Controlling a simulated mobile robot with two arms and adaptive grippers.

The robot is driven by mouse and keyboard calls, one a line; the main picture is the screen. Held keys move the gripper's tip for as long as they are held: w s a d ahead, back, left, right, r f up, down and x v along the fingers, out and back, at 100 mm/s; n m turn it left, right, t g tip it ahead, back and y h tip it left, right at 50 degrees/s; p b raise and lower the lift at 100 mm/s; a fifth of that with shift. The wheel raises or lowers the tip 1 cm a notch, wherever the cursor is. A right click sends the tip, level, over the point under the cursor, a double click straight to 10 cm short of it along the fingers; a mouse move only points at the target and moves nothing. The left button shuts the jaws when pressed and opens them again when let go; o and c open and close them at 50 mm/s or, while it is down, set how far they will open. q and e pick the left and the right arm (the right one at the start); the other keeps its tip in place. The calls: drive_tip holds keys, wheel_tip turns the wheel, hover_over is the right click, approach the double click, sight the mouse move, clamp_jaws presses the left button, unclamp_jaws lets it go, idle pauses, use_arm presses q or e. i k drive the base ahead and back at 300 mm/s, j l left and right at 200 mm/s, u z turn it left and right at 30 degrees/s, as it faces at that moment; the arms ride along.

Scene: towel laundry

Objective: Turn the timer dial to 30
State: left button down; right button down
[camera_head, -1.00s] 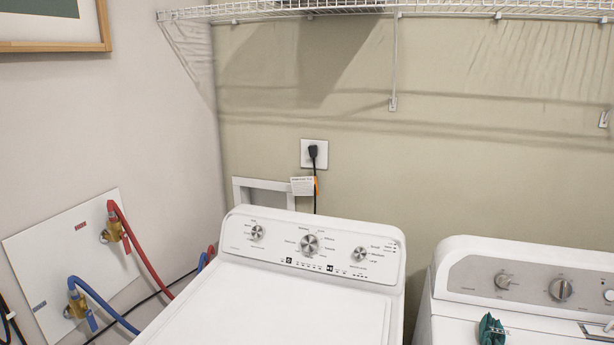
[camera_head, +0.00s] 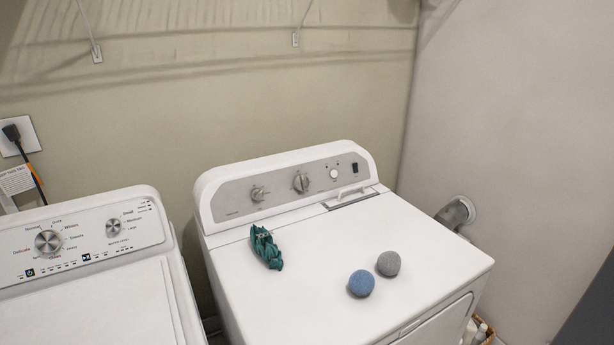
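The dryer (camera_head: 425,245) stands right of the washer, with a grey control panel (camera_head: 230,201) along its raised back. The panel carries a smaller knob (camera_head: 258,194) at left, a larger knob (camera_head: 301,183) at the middle and a white round button (camera_head: 334,174). The markings around the knobs are too small to read, so I cannot tell which knob is the timer dial or what it is set to. Neither of my grippers is in view.
The washer (camera_head: 105,300) is close at left. A vent duct (camera_head: 456,212) meets the right wall.

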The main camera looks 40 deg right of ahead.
sight(301, 182)
drive_tip(key=l+z, duration=0.1)
drive_tip(key=z, duration=1.05)
